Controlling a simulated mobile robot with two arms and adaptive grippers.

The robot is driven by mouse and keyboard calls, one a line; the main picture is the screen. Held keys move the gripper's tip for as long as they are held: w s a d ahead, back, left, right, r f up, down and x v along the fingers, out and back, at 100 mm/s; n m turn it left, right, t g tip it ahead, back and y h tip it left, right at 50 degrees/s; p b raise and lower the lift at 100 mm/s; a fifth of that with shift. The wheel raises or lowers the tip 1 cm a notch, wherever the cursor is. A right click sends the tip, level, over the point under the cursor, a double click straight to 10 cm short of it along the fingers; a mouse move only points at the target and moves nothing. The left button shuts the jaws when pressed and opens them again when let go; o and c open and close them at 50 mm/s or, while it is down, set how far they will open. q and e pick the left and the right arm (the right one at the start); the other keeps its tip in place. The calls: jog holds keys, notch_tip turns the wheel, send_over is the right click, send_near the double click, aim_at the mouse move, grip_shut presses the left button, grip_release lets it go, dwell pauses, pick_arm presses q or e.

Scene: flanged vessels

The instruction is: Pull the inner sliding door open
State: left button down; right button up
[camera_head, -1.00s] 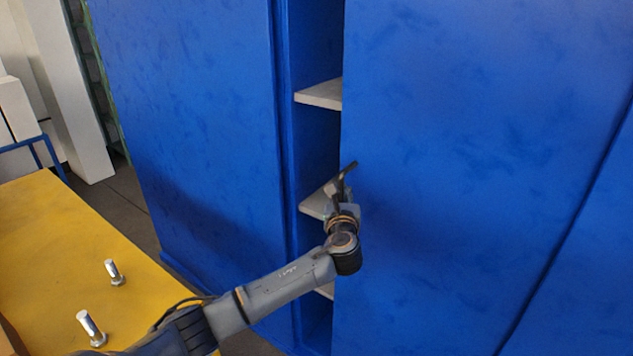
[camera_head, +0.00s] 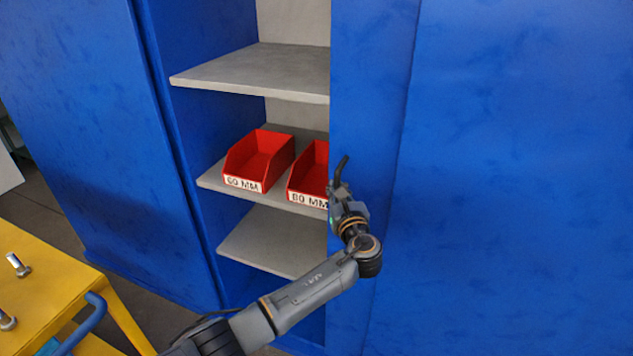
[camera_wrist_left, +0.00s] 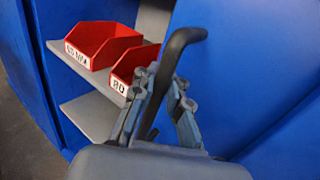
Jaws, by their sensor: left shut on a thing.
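The blue sliding door (camera_head: 372,95) stands partly open, with a wide gap to its left. My left gripper (camera_head: 340,190) is at the door's left edge, shut on the dark curved door handle (camera_head: 342,167). In the left wrist view the handle (camera_wrist_left: 182,40) passes between the two fingers of the gripper (camera_wrist_left: 166,95). Part of the handle is hidden by the fingers. My right gripper is not in view.
In the gap, grey shelves (camera_head: 250,72) show inside the cabinet. Two red bins, labelled 60 MM (camera_head: 258,160) and 80 MM (camera_head: 310,175), stand on the middle shelf. A yellow table (camera_head: 45,275) with metal bolts stands at the lower left.

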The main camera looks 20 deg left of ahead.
pick_arm(q)
jog(key=d, duration=0.3)
jog(key=d+f, duration=0.1)
jog(key=d, duration=0.1)
jog(key=shift+s+d, duration=0.3)
jog(key=c, duration=1.4)
grip_release()
jog(key=shift+s+a+r, duration=0.1)
jog(key=shift+r, duration=0.05)
jog(key=shift+o, duration=0.2)
jog(key=shift+r, duration=0.25)
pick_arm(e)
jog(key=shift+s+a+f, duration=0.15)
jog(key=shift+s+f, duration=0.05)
pick_arm(q)
jog(key=v, duration=1.2)
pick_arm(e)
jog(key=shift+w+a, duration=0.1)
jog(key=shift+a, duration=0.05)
